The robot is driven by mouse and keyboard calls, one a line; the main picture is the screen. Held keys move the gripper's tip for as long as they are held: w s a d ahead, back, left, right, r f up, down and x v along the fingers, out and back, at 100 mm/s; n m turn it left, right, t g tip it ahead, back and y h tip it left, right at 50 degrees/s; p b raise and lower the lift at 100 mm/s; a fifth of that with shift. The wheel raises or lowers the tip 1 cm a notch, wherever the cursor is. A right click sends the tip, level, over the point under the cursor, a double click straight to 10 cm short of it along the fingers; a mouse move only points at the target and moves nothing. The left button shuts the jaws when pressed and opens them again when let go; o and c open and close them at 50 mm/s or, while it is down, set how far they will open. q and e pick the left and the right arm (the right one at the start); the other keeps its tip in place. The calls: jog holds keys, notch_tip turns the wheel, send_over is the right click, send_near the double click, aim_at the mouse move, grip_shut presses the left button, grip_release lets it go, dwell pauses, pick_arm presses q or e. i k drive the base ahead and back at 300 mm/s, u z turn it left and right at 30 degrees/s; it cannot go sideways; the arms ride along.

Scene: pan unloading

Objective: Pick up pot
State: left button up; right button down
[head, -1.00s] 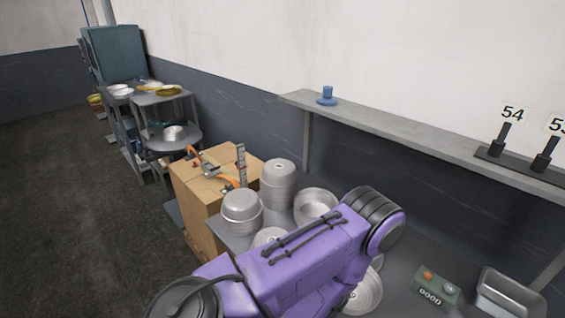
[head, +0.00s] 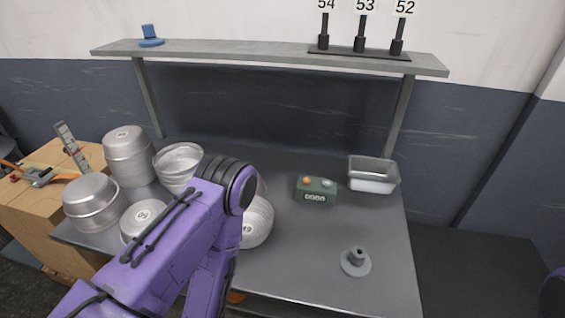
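Several silvery metal pots stand on the left part of the grey table (head: 310,250) in the head view. A tall stack (head: 127,157) is at the back left, and a rounded pot stack (head: 92,202) is at the front left. An open pot (head: 178,163) stands right of the tall stack. A low pot marked with a number (head: 140,219) and another numbered pot (head: 257,222) are partly hidden by my purple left arm. My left gripper is not visible. A purple piece of my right arm shows at the lower right edge, without its gripper.
A green box with buttons (head: 316,189), a rectangular metal pan (head: 373,175) and a grey weight-like piece (head: 356,262) sit on the table. A shelf (head: 240,53) runs above, holding a blue object (head: 151,36) and number signs. The table's front middle is clear.

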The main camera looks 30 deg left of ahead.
aim_at(259, 219)
jog(key=u, duration=0.05)
jog(key=k, duration=0.5)
jog(key=u, duration=0.75)
jog(key=i, duration=0.4)
jog(key=u, duration=0.15)
